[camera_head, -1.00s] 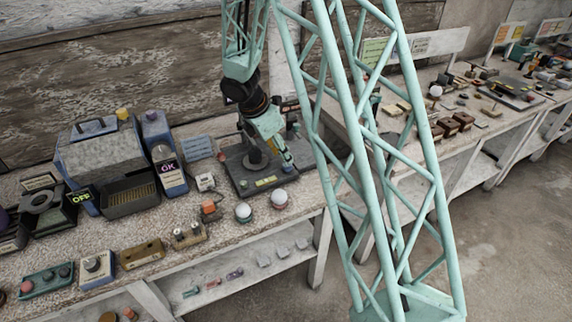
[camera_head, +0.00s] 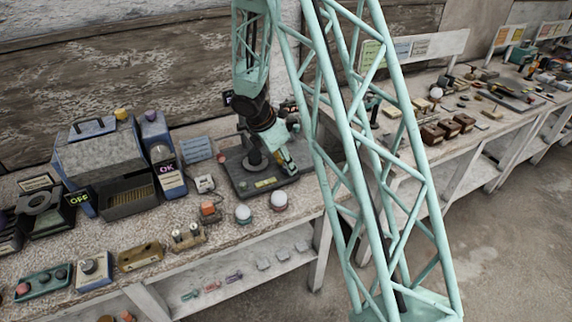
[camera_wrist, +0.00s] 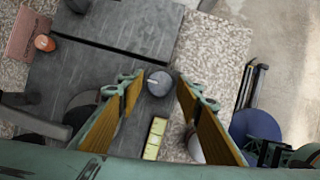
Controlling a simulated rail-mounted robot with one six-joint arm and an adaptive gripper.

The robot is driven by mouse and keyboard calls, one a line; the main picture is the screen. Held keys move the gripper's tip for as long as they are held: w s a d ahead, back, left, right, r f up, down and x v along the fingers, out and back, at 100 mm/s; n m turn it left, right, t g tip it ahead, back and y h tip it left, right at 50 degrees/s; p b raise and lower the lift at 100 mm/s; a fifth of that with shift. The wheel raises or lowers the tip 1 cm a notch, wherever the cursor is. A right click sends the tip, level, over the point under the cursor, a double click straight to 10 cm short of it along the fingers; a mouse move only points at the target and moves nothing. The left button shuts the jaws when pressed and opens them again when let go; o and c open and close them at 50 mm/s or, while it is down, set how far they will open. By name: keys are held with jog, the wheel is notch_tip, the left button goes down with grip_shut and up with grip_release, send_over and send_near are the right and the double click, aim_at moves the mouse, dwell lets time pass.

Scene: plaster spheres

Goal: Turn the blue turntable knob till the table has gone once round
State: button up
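The dark turntable base plate (camera_head: 240,184) lies on the bench, with a yellow label (camera_head: 266,183) on its front. A round hub (camera_head: 254,160) shows on the plate, partly behind my arm. My gripper (camera_head: 289,168) points down over the right part of the plate. In the wrist view my gripper (camera_wrist: 160,88) is open, its two yellow-brown finger pads apart. A small round dark grey-blue knob (camera_wrist: 159,82) shows between the fingertips, with a narrow gap on either side. I cannot tell whether the tips are down at the knob's height.
Two white spheres (camera_head: 243,213) (camera_head: 279,200) on coloured bases stand in front of the plate. An orange-topped block (camera_head: 208,209) is to their left. A grey machine (camera_head: 101,160) and a meter marked OK (camera_head: 168,172) stand farther left. The bench edge is close in front.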

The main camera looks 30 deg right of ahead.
jog(key=c, duration=0.6)
